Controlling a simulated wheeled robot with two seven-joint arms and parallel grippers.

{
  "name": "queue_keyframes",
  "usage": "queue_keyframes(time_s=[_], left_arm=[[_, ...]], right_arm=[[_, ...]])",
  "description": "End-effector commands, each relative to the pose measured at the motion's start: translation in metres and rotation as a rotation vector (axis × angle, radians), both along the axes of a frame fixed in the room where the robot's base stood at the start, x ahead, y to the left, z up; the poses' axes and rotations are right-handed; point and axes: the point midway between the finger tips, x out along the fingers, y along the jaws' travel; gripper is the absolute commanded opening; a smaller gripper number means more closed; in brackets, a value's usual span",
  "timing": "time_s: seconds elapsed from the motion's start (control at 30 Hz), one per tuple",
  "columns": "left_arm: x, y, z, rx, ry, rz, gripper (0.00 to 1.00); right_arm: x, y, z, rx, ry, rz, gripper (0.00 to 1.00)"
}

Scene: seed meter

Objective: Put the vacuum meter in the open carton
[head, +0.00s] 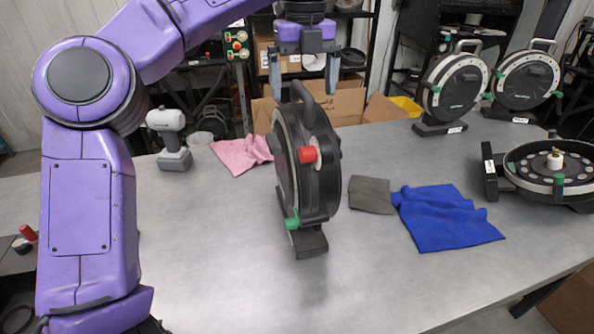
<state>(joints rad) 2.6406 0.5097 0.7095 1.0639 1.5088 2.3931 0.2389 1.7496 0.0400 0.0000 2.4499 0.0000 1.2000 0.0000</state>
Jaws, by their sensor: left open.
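A black seed meter (317,165) with a grey rim, a red knob and a green clip stands upright, nearly edge-on, on the grey table. Its handle loop (302,96) points up. My left gripper (305,88) is open above it. The handle shows between the two fingers in the picture, with no grip on it; the depth gap is hard to judge. A brown cardboard carton (347,103) with spread flaps is behind the table's far edge, partly hidden by the meter and gripper. My right gripper is not in view.
Two more upright meters (457,90) (524,82) stand at the back right, and another lies flat (556,165) at right. The front table is clear.

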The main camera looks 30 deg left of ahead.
Motion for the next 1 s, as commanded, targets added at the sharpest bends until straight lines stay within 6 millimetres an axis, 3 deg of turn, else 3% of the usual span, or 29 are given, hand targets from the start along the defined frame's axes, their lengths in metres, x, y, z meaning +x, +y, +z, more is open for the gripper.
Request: queue_keyframes(time_s=[0.3, 0.6, 0.87, 0.9, 1.0], left_arm=[[0.001, 0.005, -0.050, 0.001, 0.001, -0.005, 1.00], [0.001, 0.005, -0.057, 0.002, -0.003, -0.004, 1.00], [0.001, 0.005, -0.056, 0.002, -0.003, -0.004, 0.15], [0.001, 0.005, -0.054, 0.001, -0.008, -0.004, 0.09], [0.001, 0.005, -0.054, 0.001, -0.008, -0.004, 0.09]], right_arm=[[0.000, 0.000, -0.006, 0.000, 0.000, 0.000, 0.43], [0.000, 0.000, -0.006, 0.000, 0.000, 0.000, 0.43], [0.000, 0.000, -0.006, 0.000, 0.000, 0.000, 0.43], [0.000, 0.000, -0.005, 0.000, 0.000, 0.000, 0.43], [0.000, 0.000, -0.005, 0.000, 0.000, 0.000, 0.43]])
